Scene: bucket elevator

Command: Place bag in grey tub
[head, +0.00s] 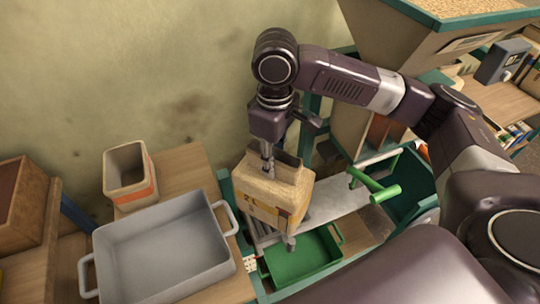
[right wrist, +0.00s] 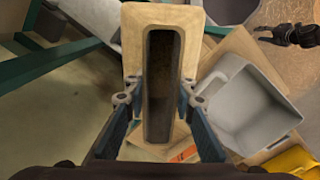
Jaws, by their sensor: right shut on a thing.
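The tan paper bag (head: 268,199) hangs upright in my right gripper (head: 267,158). In the right wrist view the bag (right wrist: 133,45) shows its open top with a dark inside, and the two fingers (right wrist: 158,100) press on its sides. The grey tub (head: 152,218) with two handles stands on the wooden bench left of the bag, and looks empty. It also shows in the right wrist view (right wrist: 222,75), to the right of the bag. A dark jointed part (right wrist: 290,35) at the top right there may be my left gripper; its jaw state is unclear.
A beige container with an orange band (head: 128,176) stands behind the tub. A green tray (head: 305,262) lies below and right of the bag. A green handle (head: 378,190) and teal frame parts stand to the right. A brown box (head: 22,205) is at far left.

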